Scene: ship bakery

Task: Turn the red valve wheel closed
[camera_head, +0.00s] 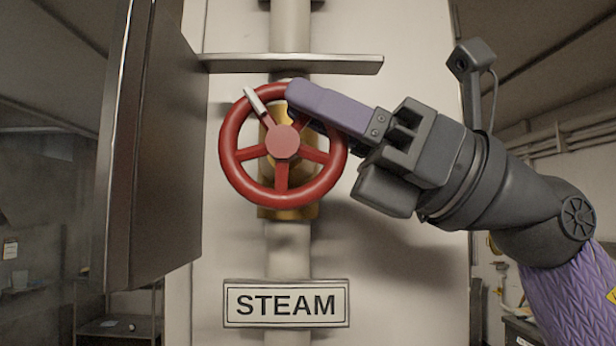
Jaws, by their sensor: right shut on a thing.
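The red valve wheel (283,193) is mounted on a brass valve body (290,212) on a vertical pale pipe, above a sign (286,303) that reads STEAM. A small white mark (255,101) sits on the wheel's upper left rim. My right gripper (300,98) comes in from the right and is shut on the wheel's upper rim, just right of the white mark. Its purple finger hides part of the rim and upper right of the wheel. My left gripper is not in view.
A metal shelf plate (290,64) juts out close above the wheel and my gripper. A dark open door or panel (152,160) stands close on the left. The white wall (400,270) below my right arm is clear.

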